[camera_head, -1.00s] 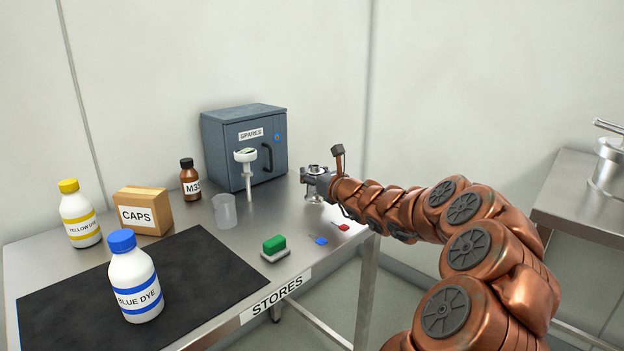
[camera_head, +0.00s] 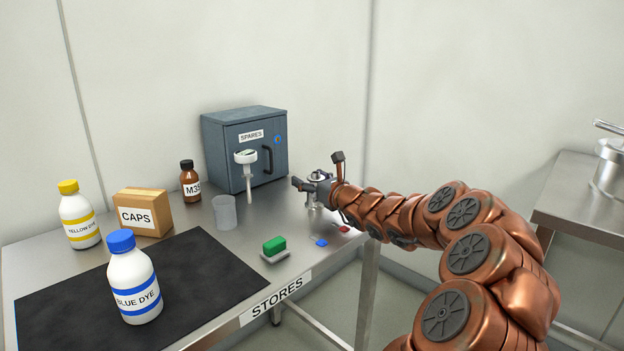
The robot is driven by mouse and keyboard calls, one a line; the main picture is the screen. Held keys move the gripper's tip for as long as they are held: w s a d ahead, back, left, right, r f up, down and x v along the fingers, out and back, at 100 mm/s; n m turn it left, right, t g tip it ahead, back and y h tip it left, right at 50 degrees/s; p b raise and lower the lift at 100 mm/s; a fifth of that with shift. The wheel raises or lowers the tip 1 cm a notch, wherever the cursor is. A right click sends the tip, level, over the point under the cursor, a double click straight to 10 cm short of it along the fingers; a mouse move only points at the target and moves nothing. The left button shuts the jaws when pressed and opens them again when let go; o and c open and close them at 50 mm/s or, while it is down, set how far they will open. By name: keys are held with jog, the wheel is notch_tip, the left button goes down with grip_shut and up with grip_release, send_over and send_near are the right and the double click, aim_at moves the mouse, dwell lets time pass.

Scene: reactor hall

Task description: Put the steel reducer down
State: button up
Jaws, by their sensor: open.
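The steel reducer (camera_head: 314,201) is a small shiny flanged piece at the right end of the steel table, in front of and to the right of the grey cabinet. It appears to stand upright on the tabletop. My gripper (camera_head: 300,184) crosses in front of its middle and hides part of it. The jaws are open, with the fingers pointing left. I cannot tell whether they still touch the reducer.
The STORES table (camera_head: 190,334) also holds a SPARES cabinet (camera_head: 222,150), a white-headed stand (camera_head: 247,172), a clear beaker (camera_head: 225,212), a green-topped block (camera_head: 275,249), and blue (camera_head: 321,242) and red (camera_head: 344,229) pieces. Bottles and a CAPS box (camera_head: 143,212) stand left.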

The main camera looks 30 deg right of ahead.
jog(key=shift+r, duration=0.1)
jog(key=shift+s+r, duration=0.1)
jog(key=s, duration=0.3)
jog(key=s+p, duration=0.1)
jog(key=s, duration=0.3)
jog(key=s+d, duration=0.1)
jog(key=s, duration=0.2)
jog(key=shift+s, duration=0.9)
jog(key=shift+p, duration=0.3)
